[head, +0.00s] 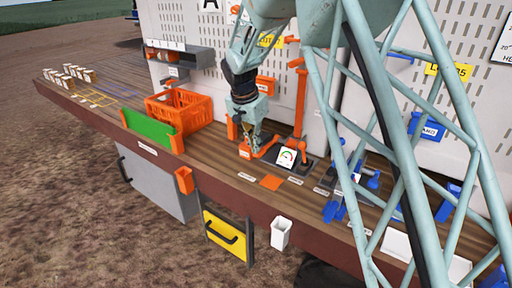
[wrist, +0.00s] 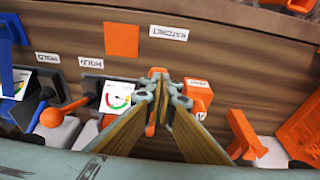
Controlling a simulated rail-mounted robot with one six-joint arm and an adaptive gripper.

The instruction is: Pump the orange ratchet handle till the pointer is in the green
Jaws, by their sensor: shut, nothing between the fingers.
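My gripper (wrist: 160,90) is shut and empty, its fingertips close together over the bench. In the head view my gripper (head: 255,149) points down beside the orange ratchet handle (head: 268,147). In the wrist view an orange part of the handle (wrist: 154,73) shows right behind the fingertips; I cannot tell if they touch it. An orange block (wrist: 199,95) with a white label sits just right of the fingers. The white gauge (wrist: 118,101), with a coloured arc including green, stands left of them and also shows in the head view (head: 287,157). Its pointer is too small to read.
A flat orange square (head: 271,182) lies near the bench's front edge. An orange crate (head: 180,107) and a green panel (head: 148,130) stand to the left. Another lever with an orange knob (wrist: 52,117) is left of the gauge. Blue fixtures (head: 335,208) stand to the right.

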